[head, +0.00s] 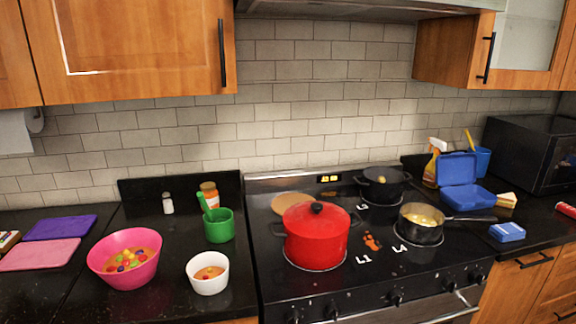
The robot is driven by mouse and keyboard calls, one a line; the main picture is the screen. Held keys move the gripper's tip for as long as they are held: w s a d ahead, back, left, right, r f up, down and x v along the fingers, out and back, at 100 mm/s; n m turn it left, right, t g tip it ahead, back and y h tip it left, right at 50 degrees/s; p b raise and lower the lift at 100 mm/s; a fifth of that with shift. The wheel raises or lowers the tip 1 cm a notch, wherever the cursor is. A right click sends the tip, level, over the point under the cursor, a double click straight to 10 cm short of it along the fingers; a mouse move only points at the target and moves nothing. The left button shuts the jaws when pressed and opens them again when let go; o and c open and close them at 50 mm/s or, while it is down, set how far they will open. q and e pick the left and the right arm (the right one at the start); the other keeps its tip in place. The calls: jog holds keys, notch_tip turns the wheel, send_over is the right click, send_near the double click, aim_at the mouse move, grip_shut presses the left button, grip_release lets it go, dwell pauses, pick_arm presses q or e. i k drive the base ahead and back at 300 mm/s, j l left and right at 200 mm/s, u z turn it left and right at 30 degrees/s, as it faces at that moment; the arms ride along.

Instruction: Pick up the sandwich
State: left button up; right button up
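A small sandwich (506,200) with a pale top lies on the black counter at the right. It is just right of an open blue lunchbox (467,195) and left of the dark microwave. Neither of my grippers shows in the head view.
A red pot (316,236), a steel pan (421,225) with its handle toward the lunchbox, and a black pot (382,184) stand on the stove. A small blue box (507,232) lies in front of the sandwich. A spray bottle (434,163) and microwave (533,154) stand behind.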

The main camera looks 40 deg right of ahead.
aim_at(508, 200)
jog(key=z, duration=2.75)
jog(key=i+l+u, duration=0.3)
jog(key=i+l, duration=0.4)
jog(key=i+l+u, duration=0.3)
jog(key=i+l, duration=0.5)
jog(key=l, duration=0.1)
